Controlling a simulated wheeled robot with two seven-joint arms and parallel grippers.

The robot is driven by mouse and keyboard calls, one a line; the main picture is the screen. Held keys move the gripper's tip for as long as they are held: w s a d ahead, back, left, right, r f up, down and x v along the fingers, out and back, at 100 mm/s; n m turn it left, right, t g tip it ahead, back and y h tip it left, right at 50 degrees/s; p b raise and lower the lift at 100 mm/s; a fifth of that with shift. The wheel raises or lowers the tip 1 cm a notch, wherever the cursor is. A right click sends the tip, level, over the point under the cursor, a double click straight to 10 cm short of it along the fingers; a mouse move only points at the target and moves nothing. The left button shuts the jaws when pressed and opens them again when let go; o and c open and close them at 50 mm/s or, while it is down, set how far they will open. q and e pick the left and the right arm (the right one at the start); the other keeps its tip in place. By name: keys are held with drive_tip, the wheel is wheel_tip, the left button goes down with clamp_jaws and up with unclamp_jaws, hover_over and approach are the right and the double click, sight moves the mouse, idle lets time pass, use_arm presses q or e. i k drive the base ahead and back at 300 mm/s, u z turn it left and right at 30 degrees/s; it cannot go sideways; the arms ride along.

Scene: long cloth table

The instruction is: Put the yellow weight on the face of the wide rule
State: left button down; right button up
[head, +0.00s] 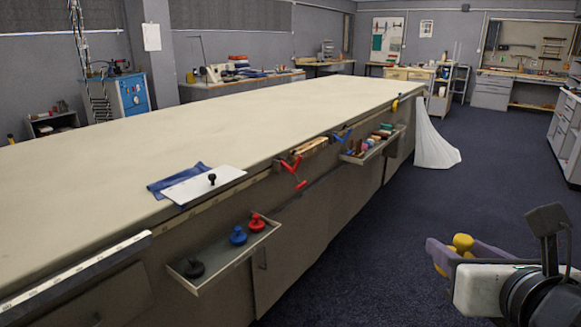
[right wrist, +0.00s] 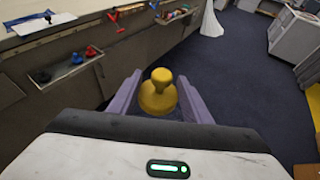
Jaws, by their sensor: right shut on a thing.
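The yellow weight (head: 462,243) is between the purple fingers of my right gripper (head: 452,256), at the lower right of the head view. It is held in the air over the floor, well right of the table. In the right wrist view the weight (right wrist: 158,97) is upright, knob up, with the gripper (right wrist: 158,88) shut on it. A wide pale rule (head: 75,276) with dark marks runs along the table's near side at the lower left; its left end is cut off. A narrower marked strip (head: 190,210) continues along the table edge. My left gripper is not in view.
A side tray (head: 212,277) holds black, blue and red weights. A white plate (head: 207,184) with a black knob lies on blue cloth at the table edge. Red clamps (head: 292,170) and another filled tray (head: 372,151) are farther along. The tabletop (head: 250,120) is mostly bare.

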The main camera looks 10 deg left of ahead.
sight(229, 174)
drive_tip(key=u, duration=0.1)
drive_tip(key=i, duration=1.15)
drive_tip(key=u, duration=0.95)
drive_tip(key=i, duration=0.35)
drive_tip(key=u, duration=0.3)
